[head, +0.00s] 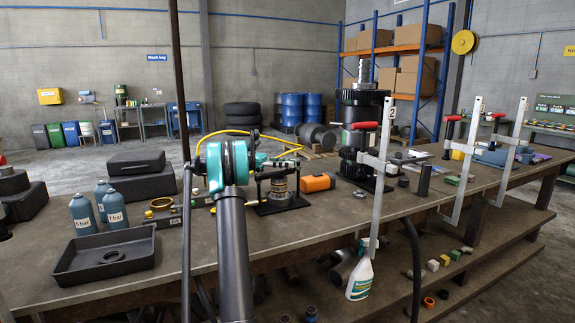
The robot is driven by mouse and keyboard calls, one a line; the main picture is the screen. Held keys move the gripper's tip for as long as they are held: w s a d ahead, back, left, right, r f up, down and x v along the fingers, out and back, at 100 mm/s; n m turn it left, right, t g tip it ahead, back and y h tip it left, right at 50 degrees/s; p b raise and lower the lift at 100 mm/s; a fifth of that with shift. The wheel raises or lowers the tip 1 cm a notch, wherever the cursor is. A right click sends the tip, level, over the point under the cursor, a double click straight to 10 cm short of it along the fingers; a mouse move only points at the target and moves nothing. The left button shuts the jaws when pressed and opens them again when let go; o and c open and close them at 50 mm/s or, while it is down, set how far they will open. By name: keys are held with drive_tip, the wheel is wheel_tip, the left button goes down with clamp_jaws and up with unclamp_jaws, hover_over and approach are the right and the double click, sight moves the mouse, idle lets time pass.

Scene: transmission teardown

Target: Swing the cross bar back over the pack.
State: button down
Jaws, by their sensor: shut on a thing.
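The small press fixture stands on the bench just right of my arm, on a black base plate (281,206). The pack (279,188), a round stack of rings, sits between its uprights. The dark cross bar (275,175) shows at the top of the fixture, above the pack; its exact angle over the pack is hard to tell. My gripper (268,163) is at the top of the fixture, partly hidden behind my teal and grey wrist joint. It is shut on the cross bar, though its fingertips are small and hard to make out.
An orange cylinder (317,182) lies right of the fixture. A tall black gear stack (362,130) stands farther right, near upright grey clamps (380,150) with red handles. The front bench top is clear.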

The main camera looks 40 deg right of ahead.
drive_tip(key=c, duration=1.3)
unclamp_jaws()
drive_tip(key=shift+o, duration=0.2)
wheel_tip(320, 180, up, 10)
